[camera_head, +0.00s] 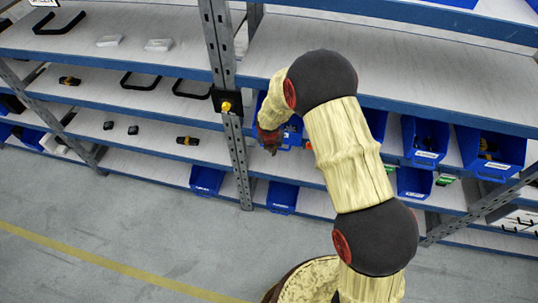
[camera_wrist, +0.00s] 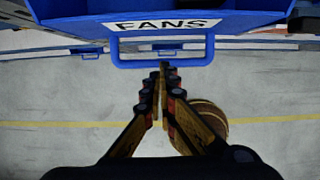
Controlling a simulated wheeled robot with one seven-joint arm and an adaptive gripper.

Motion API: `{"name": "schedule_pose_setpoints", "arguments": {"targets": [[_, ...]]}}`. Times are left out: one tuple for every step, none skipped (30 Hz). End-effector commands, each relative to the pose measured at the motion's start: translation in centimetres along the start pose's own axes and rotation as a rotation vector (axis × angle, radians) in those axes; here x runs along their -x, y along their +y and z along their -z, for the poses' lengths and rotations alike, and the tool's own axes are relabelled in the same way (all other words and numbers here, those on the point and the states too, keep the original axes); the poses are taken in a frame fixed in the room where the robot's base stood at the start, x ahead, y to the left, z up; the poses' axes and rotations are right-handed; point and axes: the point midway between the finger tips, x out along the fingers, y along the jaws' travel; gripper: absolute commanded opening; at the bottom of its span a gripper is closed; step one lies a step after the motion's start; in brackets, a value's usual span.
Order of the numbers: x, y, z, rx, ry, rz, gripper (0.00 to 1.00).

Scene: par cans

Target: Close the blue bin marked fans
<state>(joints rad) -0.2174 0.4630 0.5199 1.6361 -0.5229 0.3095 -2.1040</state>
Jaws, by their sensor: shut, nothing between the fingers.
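The blue bin marked FANS (camera_wrist: 240,22) fills the top of the wrist view, with a white label on its front. A blue loop handle (camera_wrist: 205,52) hangs below the label. My gripper (camera_wrist: 164,66) is shut and empty, its fingertips at the handle's lower bar in the picture; I cannot tell if they touch. In the head view my gripper (camera_head: 270,146) is in front of a blue bin (camera_head: 293,130) on the shelf behind my arm. My arm hides most of that bin, and how far it stands out cannot be told.
A grey upright post (camera_head: 228,110) stands just left of my gripper. Other blue bins (camera_head: 424,142) sit on the shelves to the right, and more (camera_head: 282,196) sit below. A shelf board (camera_head: 430,85) runs above. The grey floor (camera_head: 130,235) in front is clear.

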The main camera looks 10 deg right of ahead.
Motion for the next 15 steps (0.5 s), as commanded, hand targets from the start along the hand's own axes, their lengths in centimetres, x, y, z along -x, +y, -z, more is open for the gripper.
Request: {"name": "schedule_pose_setpoints", "arguments": {"targets": [[0.1,-0.1,-0.9,-0.001,0.002,0.001,0.0],[0.0,-0.1,-1.3,-0.001,0.001,0.001,0.0],[-0.2,-0.1,-1.8,-0.001,0.001,0.001,0.0],[-0.4,-0.1,-2.1,-0.001,0.001,0.001,0.0],[-0.5,-0.1,-2.4,0.0,0.002,0.001,0.0],[-0.6,-0.1,-2.8,0.001,0.001,0.001,0.0],[-0.8,-0.1,-3.0,0.0,0.001,0.001,0.0],[-0.9,-0.1,-3.2,0.0,0.001,0.001,0.0],[-0.9,-0.1,-3.5,-0.001,0.001,0.001,0.0],[-1.0,-0.1,-3.6,-0.001,0.0,0.001,0.0],[-1.1,-0.1,-3.8,0.0,0.0,0.0,0.0],[-1.1,-0.1,-3.9,0.0,0.0,0.0,0.0],[-1.2,-0.1,-3.9,0.0,0.001,0.001,0.0],[-1.2,-0.1,-4.0,0.001,0.001,0.001,0.0],[-1.3,-0.1,-4.0,0.001,0.001,0.001,0.0]]}}
